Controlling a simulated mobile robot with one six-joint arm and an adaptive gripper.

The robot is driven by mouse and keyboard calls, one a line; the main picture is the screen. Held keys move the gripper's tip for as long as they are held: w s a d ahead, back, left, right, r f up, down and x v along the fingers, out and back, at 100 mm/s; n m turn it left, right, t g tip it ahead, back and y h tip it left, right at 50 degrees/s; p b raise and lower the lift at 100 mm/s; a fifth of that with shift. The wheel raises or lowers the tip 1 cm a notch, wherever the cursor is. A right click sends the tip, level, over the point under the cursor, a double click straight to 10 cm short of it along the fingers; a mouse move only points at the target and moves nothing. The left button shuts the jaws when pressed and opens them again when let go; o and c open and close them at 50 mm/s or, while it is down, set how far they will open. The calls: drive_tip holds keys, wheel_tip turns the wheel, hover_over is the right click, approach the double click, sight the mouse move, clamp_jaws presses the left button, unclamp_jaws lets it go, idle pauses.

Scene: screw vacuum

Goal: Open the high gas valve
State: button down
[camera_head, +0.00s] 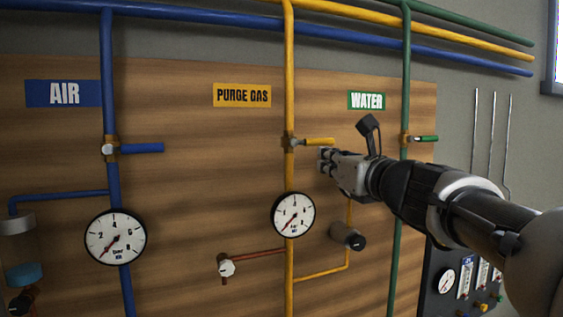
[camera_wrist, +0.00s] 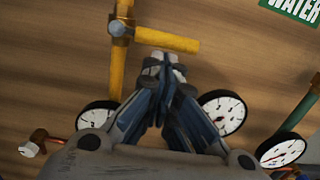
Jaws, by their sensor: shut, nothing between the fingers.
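The gas valve has a yellow handle (camera_head: 320,141) on the yellow purge gas pipe (camera_head: 289,80), above that pipe's gauge. The handle points sideways to the right, across the upright pipe. In the wrist view the yellow handle (camera_wrist: 168,40) runs right from the brass valve body (camera_wrist: 121,28). My gripper (camera_head: 324,160) is shut and empty, just below and right of the handle's free end in the head view. In the wrist view my gripper (camera_wrist: 164,66) has its fingertips together just below the handle. I cannot tell whether they touch it.
A blue air valve handle (camera_head: 142,148) is at left and a green water valve handle (camera_head: 427,139) at right. The purge gas gauge (camera_head: 293,215) and a dark round knob (camera_head: 348,236) sit below my gripper. A red-brown side pipe (camera_head: 258,253) branches left.

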drive_tip(key=shift+w+r+n, duration=0.1)
drive_tip(key=shift+w+n, duration=0.35)
drive_tip(key=shift+n, duration=0.15)
idle(0.4)
drive_tip(key=shift+d+r+n+b, duration=0.1)
drive_tip(key=shift+n+b, duration=0.2)
wheel_tip(320, 180, up, 9)
drive_tip(key=a+n+b, duration=0.2)
drive_tip(key=n, duration=1.5)
drive_tip(key=shift+s+a+g+y, duration=0.2)
drive_tip(key=shift+s+g+y, duration=0.1)
drive_tip(key=shift+g, duration=0.1)
drive_tip(key=shift+f, duration=0.2)
